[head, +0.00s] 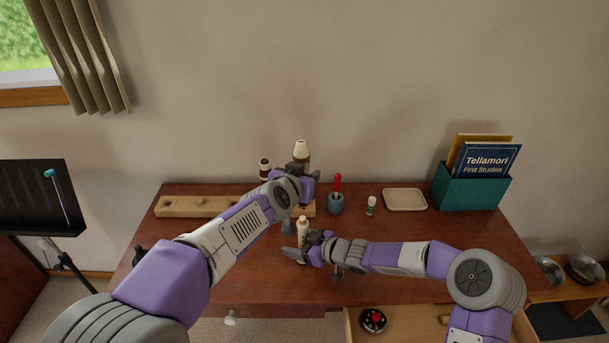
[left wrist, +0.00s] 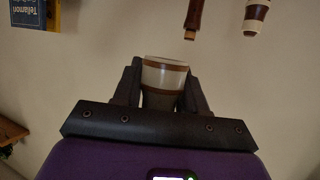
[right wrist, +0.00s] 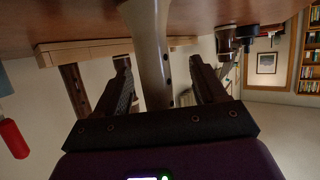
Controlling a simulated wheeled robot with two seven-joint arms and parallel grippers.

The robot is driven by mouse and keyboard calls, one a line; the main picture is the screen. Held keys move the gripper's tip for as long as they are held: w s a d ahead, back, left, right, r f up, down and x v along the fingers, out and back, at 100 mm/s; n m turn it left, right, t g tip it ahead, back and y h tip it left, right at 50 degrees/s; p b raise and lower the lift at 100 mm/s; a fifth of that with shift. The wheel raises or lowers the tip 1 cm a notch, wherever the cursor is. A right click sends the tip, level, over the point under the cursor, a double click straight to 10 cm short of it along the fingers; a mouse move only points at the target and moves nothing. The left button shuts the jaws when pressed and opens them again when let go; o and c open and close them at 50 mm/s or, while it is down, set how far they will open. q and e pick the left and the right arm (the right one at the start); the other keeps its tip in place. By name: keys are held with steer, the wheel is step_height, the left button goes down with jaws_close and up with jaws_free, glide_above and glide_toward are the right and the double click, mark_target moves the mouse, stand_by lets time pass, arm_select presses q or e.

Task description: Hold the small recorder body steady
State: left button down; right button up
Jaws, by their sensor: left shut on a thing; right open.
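The small recorder body (head: 302,226), a cream tube, stands upright at the table's front middle. It also shows in the right wrist view as a tube with dark holes (right wrist: 150,50). My right gripper (head: 305,243) is open, its fingers on either side of the tube with gaps. My left gripper (head: 299,169) is shut on a cream piece with brown bands (left wrist: 164,76). In the head view a cream-topped, brown-based piece (head: 301,149) shows at this gripper; its lower part is hidden.
A wooden rack (head: 185,206) lies at the back left, with a dark brown piece (head: 265,168) near it. A grey cup with a red-handled tool (head: 336,203), a small bottle (head: 371,205), a cream tray (head: 405,200) and a teal book box (head: 468,191) stand right. An open drawer (head: 410,325) juts out in front.

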steer(key=v, duration=1.2)
steer(key=shift+s, duration=0.2)
